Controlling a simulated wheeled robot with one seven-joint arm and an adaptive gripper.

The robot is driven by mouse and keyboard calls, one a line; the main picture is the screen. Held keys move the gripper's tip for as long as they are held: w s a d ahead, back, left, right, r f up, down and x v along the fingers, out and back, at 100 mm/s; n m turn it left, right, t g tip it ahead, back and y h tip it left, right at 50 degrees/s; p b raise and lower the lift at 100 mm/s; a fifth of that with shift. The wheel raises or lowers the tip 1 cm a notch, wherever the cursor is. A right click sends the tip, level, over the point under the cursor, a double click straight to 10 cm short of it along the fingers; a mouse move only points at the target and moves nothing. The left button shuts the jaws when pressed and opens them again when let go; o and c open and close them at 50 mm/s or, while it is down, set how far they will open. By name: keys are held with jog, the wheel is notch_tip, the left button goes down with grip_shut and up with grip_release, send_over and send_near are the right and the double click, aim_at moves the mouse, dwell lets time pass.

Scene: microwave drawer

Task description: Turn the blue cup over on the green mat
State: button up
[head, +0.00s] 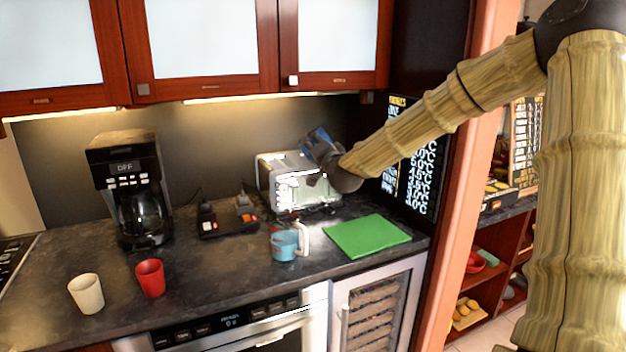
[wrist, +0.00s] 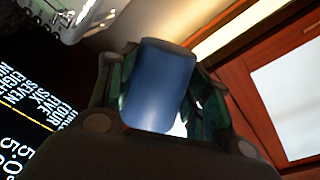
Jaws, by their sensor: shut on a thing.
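The blue cup (head: 317,139) is held up in the air by my gripper (head: 321,154), in front of the toaster's upper right side in the head view. The cup looks tilted there, and I cannot tell which end is its opening. In the wrist view the blue cup (wrist: 158,85) sits between the dark green fingers of my gripper, which are shut on it from both sides. The green mat (head: 367,237) lies flat on the counter at the right, below and to the right of the cup, and its visible top is bare.
A silver toaster (head: 290,182) stands behind. A red cup (head: 150,278), a cream cup (head: 86,293) and a coffee maker (head: 130,190) are further left. Cabinets (head: 200,50) hang above.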

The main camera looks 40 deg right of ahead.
jog(key=m, duration=0.1)
jog(key=m+b, duration=0.2)
jog(key=shift+d+f+m, duration=0.1)
jog(key=shift+f+m, duration=0.15)
jog(key=shift+m, duration=0.05)
jog(key=shift+r+m, duration=0.15)
jog(key=shift+m, duration=0.55)
jog(key=shift+f+m+b, duration=0.2)
jog(key=shift+m+b, duration=0.9)
jog(key=shift+b, duration=0.1)
jog(key=shift+r+m+b, duration=0.2)
jog(key=shift+m+b, duration=0.25)
jog(key=shift+m, duration=1.45)
